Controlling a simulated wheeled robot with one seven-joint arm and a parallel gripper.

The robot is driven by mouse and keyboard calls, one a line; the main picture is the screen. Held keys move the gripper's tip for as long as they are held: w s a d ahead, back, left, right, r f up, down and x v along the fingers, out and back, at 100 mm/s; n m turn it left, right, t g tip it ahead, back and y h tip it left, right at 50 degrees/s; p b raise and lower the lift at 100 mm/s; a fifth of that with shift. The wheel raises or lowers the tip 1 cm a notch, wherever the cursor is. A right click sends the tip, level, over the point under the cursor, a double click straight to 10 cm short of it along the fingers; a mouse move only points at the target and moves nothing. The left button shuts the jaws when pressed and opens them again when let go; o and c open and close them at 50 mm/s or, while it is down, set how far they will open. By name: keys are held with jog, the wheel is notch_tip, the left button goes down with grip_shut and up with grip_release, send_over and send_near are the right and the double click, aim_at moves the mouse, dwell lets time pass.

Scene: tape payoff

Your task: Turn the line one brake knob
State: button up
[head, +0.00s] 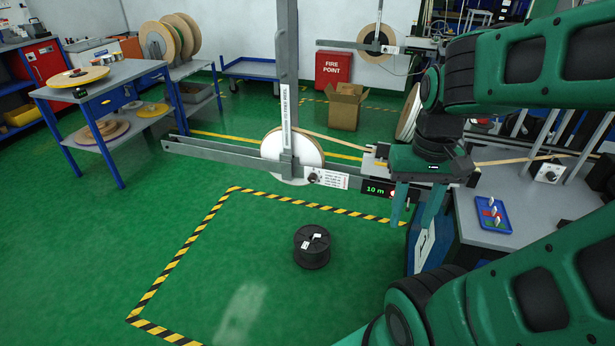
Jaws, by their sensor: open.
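A small black knob (312,178) sits on the grey beam of the near payoff stand, just right of the white reel (292,156) and beside a white label (333,180). It looks like the brake knob, but the label text is too small to read. My gripper (412,222) points down, open and empty, to the right of the knob and apart from it. Its fingers hang in front of the blue cabinet. A panel with a partly hidden numeral that looks like 1 (424,246) shows on that cabinet.
A similar payoff (377,42) with its own dark knob stands at the back. A green display (377,189) reads 10 m between knob and gripper. A black spool (312,246) lies on the floor inside striped tape. A blue tray (493,213) sits at right.

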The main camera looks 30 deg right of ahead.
jog(key=m+t+h, duration=0.2)
jog(key=h, duration=0.2)
send_over(311, 177)
jog(key=s+a, duration=0.2)
jog(key=a, duration=0.2)
notch_tip(311, 177, down, 7)
jog(key=x, duration=1)
jog(key=shift+w+d+r, duration=0.1)
jog(key=shift+w, duration=0.1)
